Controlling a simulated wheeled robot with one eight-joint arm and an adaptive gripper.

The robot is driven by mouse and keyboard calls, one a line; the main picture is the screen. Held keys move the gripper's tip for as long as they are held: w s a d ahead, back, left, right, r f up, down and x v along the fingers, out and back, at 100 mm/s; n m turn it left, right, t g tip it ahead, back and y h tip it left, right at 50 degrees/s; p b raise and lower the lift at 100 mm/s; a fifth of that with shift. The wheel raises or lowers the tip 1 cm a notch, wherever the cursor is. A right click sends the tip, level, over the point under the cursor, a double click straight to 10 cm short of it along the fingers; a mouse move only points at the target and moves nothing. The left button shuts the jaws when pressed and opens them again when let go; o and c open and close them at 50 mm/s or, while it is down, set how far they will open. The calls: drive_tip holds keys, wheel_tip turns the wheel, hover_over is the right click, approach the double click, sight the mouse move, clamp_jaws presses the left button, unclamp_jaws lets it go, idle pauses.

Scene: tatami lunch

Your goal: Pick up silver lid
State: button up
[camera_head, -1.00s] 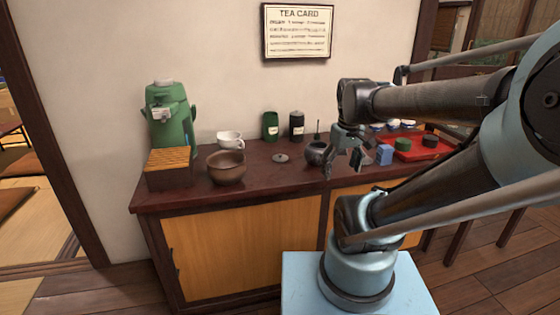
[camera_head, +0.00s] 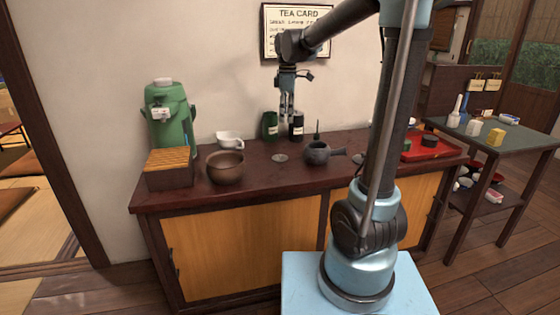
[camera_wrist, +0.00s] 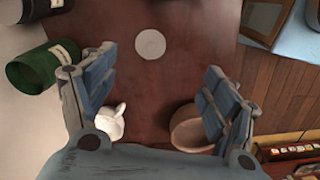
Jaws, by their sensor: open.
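The silver lid (camera_head: 280,158) is a small flat grey disc with a raised centre. It lies on the dark red cabinet top (camera_head: 262,180), between the brown bowl and the dark teapot. In the wrist view the lid (camera_wrist: 150,44) is at the upper middle, fully visible, beyond the fingertips. My gripper (camera_head: 287,117) points down, well above the cabinet top and in front of the canisters in the picture. In the wrist view my gripper (camera_wrist: 160,85) has its fingers wide apart with nothing between them. It is not touching the lid.
A red tray (camera_head: 432,152) is at right. A grey item (camera_head: 358,158) is partly hidden by my arm.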

drive_tip(key=w+a+n, duration=0.1)
drive_tip(key=w+a, duration=0.1)
hover_over(280, 157)
drive_tip(key=w, duration=0.1)
wheel_tip(280, 157, down, 12)
drive_tip(key=shift+a+r, duration=0.1)
drive_tip(key=shift+a, duration=0.05)
drive_tip(key=shift+s+f, duration=0.15)
drive_tip(key=shift+f, duration=1.35)
drive_tip(key=shift+s+f, duration=0.1)
drive_tip(key=shift+f, duration=1.35)
drive_tip(key=c, duration=0.9)
drive_tip(key=shift+r, duration=0.1)
drive_tip(key=shift+c, duration=0.2)
